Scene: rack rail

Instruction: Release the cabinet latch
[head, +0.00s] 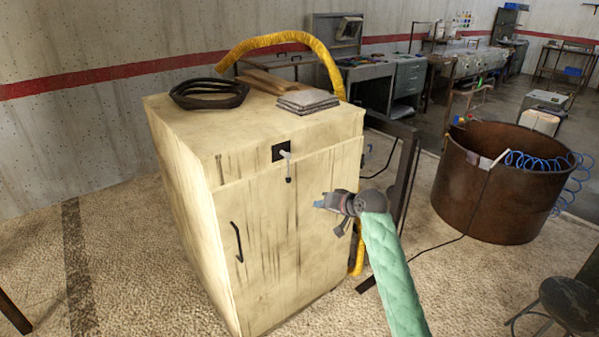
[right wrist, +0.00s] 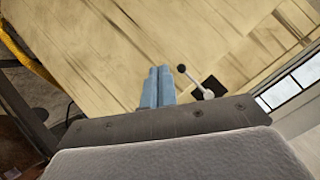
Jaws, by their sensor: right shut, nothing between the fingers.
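The cream cabinet (head: 290,230) stands on the floor, its front door shut. The latch (head: 287,165) is at the top of the front: a black plate with a small metal lever that hangs down to a dark knob. A black door handle (head: 237,242) sits lower left on the door. My right gripper (head: 319,204) is shut and empty, in front of the door, to the right of and below the latch. In the right wrist view its blue fingers (right wrist: 158,86) are together, and the latch lever (right wrist: 196,82) is just to their right, apart from them. My left gripper is not in view.
On the cabinet top lie black rings (head: 209,93), folded grey cloths (head: 307,101) and wooden boards. A yellow hose (head: 290,38) arches behind. A rusty drum (head: 495,190) with a blue coiled hose stands right. A stool (head: 570,300) is at the lower right. Floor left of the cabinet is mostly clear.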

